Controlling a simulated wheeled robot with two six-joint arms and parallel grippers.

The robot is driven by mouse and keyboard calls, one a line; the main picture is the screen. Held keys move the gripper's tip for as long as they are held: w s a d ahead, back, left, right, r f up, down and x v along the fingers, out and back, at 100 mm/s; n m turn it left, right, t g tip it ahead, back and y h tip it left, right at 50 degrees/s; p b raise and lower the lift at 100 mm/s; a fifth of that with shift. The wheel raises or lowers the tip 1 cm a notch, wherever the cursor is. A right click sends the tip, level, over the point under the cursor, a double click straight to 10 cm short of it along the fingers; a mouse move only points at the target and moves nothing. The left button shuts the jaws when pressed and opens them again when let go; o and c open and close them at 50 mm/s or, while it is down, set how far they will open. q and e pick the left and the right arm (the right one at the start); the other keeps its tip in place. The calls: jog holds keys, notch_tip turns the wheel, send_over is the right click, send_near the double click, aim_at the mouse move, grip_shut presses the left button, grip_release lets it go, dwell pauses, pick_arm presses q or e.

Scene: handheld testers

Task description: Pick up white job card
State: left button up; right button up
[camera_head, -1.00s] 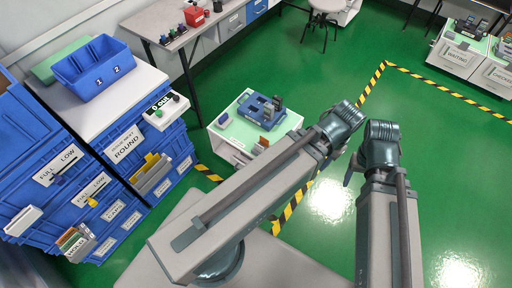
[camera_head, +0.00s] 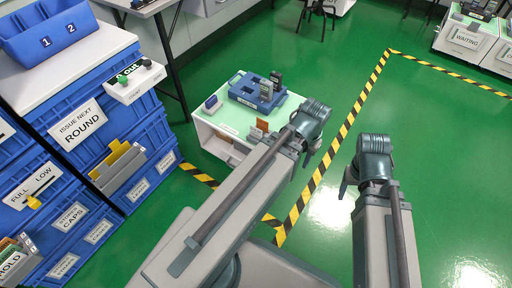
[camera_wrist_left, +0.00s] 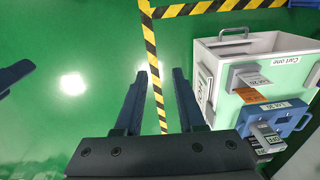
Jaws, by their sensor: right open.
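A pale card (camera_wrist_left: 252,80) with printed text sits in a holder on the end of the cart (camera_wrist_left: 215,62) marked "Cart one", beside an orange card (camera_wrist_left: 247,95). I cannot tell for sure that this pale card is the white job card. In the head view the cart (camera_head: 205,137) stands left of my arms, its orange card (camera_head: 262,125) showing small. My left gripper (camera_wrist_left: 160,75) is open and empty, fingers over bare floor left of the cart. My right gripper (camera_head: 347,182) is open over the floor, its fingers mostly hidden.
A blue tray (camera_head: 243,95) with upright testers lies on the cart. Blue crate stacks (camera_head: 95,165) with yellow and grey cards (camera_head: 122,165) stand at left.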

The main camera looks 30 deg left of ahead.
pick_arm(q)
jog(key=w+a+f+n+y+b, duration=0.1)
jog(key=a+f+b, duration=0.1)
jog(key=f+b, duration=0.55)
jog(key=w+a+f+n+b, duration=0.1)
jog(key=a+f+n+b, duration=0.15)
jog(key=f+b, duration=0.45)
jog(key=n+y+b, duration=0.3)
jog(key=n+y, duration=0.9)
jog(key=n, duration=0.3)
send_near(256, 129)
jog(key=shift+t, duration=0.3)
jog(key=shift+s+f+b+x, duration=0.1)
jog(key=shift+s+b+x, duration=0.1)
jog(key=shift+b+x, duration=0.9)
jog(key=shift+s+f+b+x, duration=0.2)
jog(key=shift+b+x, duration=0.5)
jog(key=shift+x, duration=0.7)
jog(key=b+x, duration=0.1)
jog(key=x, duration=0.3)
jog(key=shift+w+f+b, duration=0.1)
jog(key=shift+w+b, duration=0.15)
jog(key=shift+b, duration=0.1)
jog(key=shift+w+a, duration=0.1)
jog(key=shift+a, duration=0.4)
grip_shut()
